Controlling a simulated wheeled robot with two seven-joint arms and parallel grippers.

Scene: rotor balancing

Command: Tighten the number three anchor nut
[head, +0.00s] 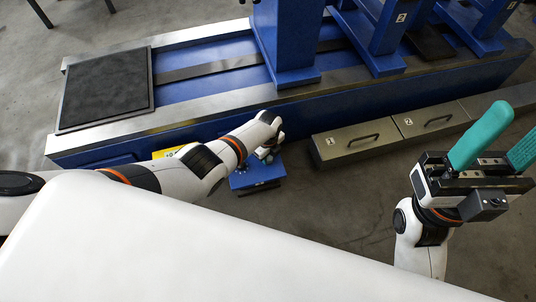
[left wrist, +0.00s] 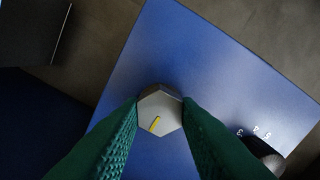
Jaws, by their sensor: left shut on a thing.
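A grey hex nut (left wrist: 160,112) with a yellow mark on its top face stands on a blue plate (left wrist: 215,70) in the left wrist view. The green fingers of my left gripper (left wrist: 160,122) are on either side of the nut, shut on it. In the head view my left arm reaches down to the blue plate (head: 258,180) on the floor beside the machine; the fingertips and nut are mostly hidden there. My right gripper (head: 492,148) is raised at the right, its teal fingers apart and nothing between them.
A dark knob (left wrist: 262,151) with small white characters beside it stands near the nut. Metal drawer boxes marked 1 (head: 345,144) and 2 (head: 428,121) line the long blue machine bed (head: 180,142). A black mat (head: 104,88) lies at its left end. Grey floor is clear in front.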

